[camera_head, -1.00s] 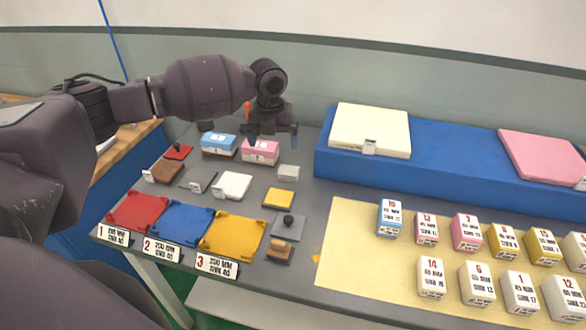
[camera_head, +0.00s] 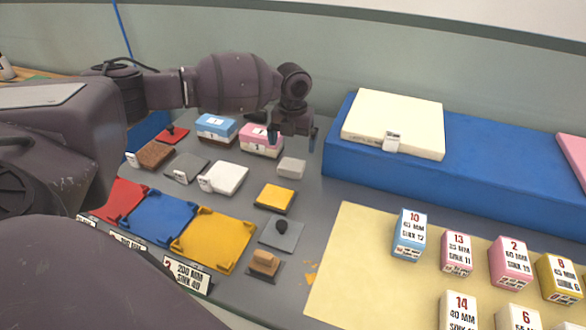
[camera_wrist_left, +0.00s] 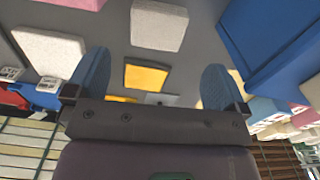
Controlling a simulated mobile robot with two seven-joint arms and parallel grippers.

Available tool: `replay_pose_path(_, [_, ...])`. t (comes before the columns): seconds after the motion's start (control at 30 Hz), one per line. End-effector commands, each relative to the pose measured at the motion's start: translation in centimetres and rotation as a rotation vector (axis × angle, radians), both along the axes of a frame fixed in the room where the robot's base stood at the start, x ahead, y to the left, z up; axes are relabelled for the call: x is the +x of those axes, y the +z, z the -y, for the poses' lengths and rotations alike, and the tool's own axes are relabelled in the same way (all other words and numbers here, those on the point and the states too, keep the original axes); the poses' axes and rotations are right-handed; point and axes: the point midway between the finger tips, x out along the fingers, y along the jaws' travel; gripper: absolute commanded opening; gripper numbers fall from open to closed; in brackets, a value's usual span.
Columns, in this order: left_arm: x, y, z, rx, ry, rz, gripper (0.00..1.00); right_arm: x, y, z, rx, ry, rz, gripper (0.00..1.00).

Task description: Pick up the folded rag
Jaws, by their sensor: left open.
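A small pale grey-white block (camera_head: 291,167), which looks like the folded rag, lies flat on the grey table right of the pink-and-white block. It appears to be the pale textured block (camera_wrist_left: 158,25) at the top of the left wrist view. My left gripper (camera_head: 292,138) is open and empty, just behind and above it in the head view, fingers pointing down. In the left wrist view its two blue fingertips (camera_wrist_left: 155,72) are spread wide with nothing between them. My right gripper is not in view.
A pink-and-white block (camera_head: 261,140) stands close left of the gripper. The blue raised platform (camera_head: 345,160) with a cream mattress (camera_head: 395,122) is close on the right. A yellow pad (camera_head: 275,197) and white pad (camera_head: 224,177) lie nearer the front.

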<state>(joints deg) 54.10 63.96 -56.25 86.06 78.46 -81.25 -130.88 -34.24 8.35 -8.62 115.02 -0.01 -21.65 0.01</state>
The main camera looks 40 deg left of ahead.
Motion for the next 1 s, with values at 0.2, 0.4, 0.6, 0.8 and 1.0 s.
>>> replay_pose_path(0.2, [0.0, -3.0, -0.1, 0.001, 0.0, -0.003, 1.0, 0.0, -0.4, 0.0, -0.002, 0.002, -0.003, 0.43])
replay_pose_path(0.4, [-0.1, -4.1, -0.1, 0.001, 0.0, -0.003, 1.0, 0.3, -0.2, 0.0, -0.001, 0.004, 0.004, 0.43])
replay_pose_path(0.6, [-0.3, -6.8, -0.2, 0.001, 0.0, -0.003, 1.0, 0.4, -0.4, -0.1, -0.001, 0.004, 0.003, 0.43])
replay_pose_path(0.8, [-0.2, -8.4, -0.2, 0.002, 0.001, -0.002, 1.0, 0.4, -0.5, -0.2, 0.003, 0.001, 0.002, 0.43])
replay_pose_path(1.0, [-0.2, -8.4, -0.3, 0.002, 0.001, -0.001, 0.97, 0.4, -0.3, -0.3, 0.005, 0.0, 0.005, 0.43])
